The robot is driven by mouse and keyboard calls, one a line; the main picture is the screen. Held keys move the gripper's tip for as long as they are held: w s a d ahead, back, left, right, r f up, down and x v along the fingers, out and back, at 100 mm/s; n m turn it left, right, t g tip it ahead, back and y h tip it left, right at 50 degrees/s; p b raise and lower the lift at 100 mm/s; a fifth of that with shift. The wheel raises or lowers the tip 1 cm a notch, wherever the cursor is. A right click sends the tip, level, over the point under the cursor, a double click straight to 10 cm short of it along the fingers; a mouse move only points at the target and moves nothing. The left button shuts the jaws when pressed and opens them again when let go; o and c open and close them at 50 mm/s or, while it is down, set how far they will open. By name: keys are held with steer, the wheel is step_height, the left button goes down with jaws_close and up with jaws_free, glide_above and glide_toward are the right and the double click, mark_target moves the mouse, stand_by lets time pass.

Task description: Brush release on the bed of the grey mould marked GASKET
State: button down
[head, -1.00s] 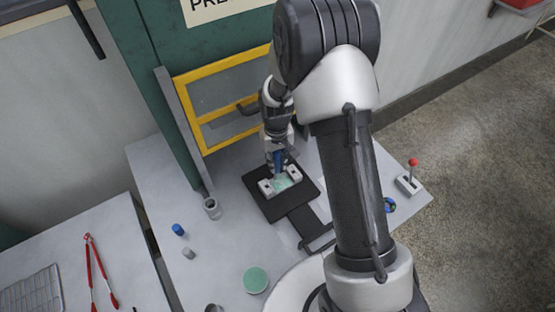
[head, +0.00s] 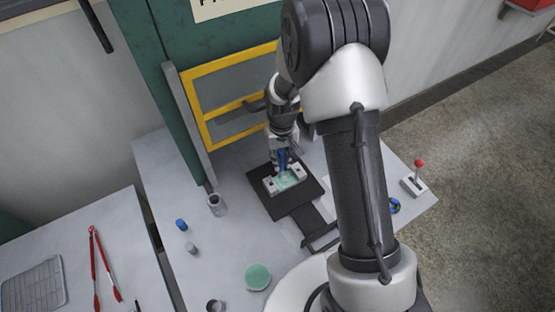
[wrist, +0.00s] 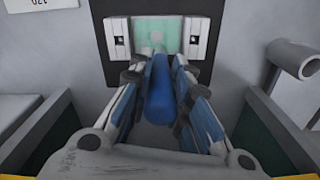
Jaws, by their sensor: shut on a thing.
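The grey mould (head: 285,180) sits on a black plate in front of the yellow-framed press guard. It also shows in the wrist view (wrist: 198,40), with a green film over the middle of its bed. My gripper (head: 281,162) is over the mould, shut on a blue-handled brush (wrist: 159,92). The brush handle lies between the fingers and points to the mould. The brush tip is at or just above the bed; I cannot tell whether it touches. No GASKET marking is readable in these views.
The yellow guard frame (head: 228,98) stands close behind my gripper. A round green-topped pot (head: 258,277), a grey cup (head: 216,204) and a blue cap (head: 181,224) stand on the table. A red-knobbed lever (head: 415,178) is at the right. Red tongs (head: 95,265) lie on the left table.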

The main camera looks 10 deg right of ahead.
steer(key=shift+d, duration=0.2)
steer(key=shift+w, duration=0.1)
steer(key=shift+w+d, duration=0.25)
steer(key=shift+d, duration=0.7)
steer(key=shift+a, duration=0.1)
steer(key=shift+s+a, duration=0.3)
steer(key=shift+a, duration=0.55)
steer(key=shift+f, duration=0.1)
steer(key=shift+s+a, duration=0.3)
steer(key=shift+a, duration=0.6)
steer(key=shift+b, duration=0.3)
